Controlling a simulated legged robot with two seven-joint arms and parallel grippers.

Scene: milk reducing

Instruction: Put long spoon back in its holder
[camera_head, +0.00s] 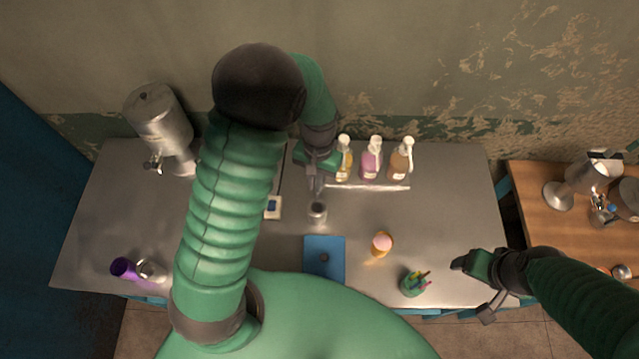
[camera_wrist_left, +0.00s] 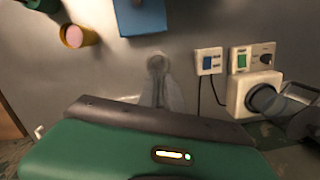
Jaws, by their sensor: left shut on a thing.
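My left gripper (camera_head: 318,184) reaches down just behind a small metal cup (camera_head: 317,212), which looks like the spoon holder, in the middle of the table. Its fingers also show in the left wrist view (camera_wrist_left: 163,95), pointing at the cup's round shape (camera_wrist_left: 157,61). The left gripper is shut on a thin thing, which I take for the long spoon; it is mostly hidden by the fingers, and I cannot tell whether it is inside the cup. My right gripper (camera_head: 459,264) hangs over the table's right front edge, away from the cup; its jaw state is unclear.
Syrup bottles (camera_head: 372,160) stand in a row behind right of the cup.

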